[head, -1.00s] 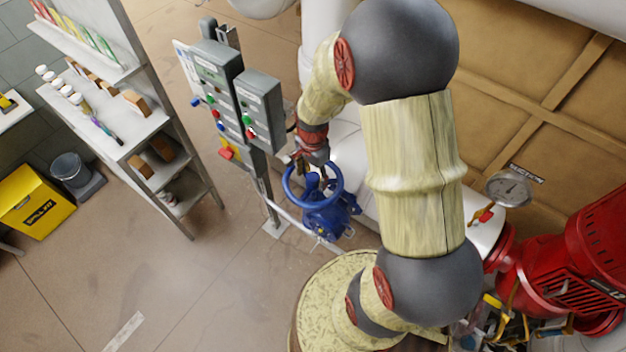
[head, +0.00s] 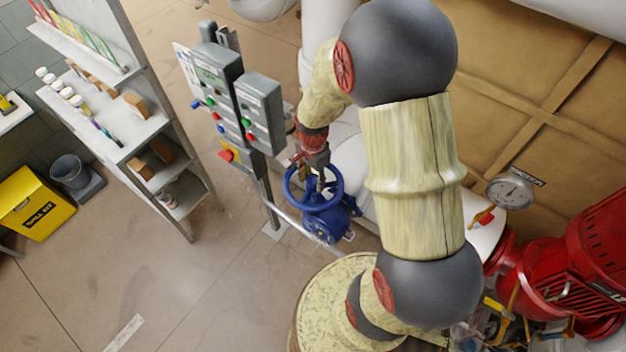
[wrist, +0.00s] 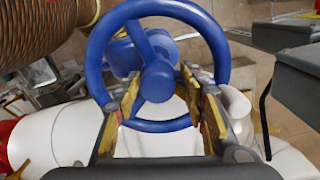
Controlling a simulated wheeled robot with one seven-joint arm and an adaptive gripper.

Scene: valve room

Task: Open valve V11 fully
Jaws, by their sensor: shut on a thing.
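The blue handwheel (head: 289,190) sits on a blue valve body (head: 325,222) on the pipe, below and left of my arm's elbow in the head view. No V11 tag is legible. In the wrist view the wheel's rim (wrist: 95,50) fills the middle, with its round hub (wrist: 158,81) at the centre. My gripper (head: 318,172) comes down onto the wheel from above. In the wrist view, my gripper's two fingers (wrist: 159,88) lie on either side of the hub, inside the rim, shut on the wheel. Their exact contact points are partly hidden.
Grey control boxes (head: 262,112) on a post stand just behind and left of the wheel. A red pump (head: 590,255) and a pressure gauge (head: 510,191) are at the right. Shelving (head: 125,145) and a yellow spill-kit bin (head: 35,203) stand left. Floor between is clear.

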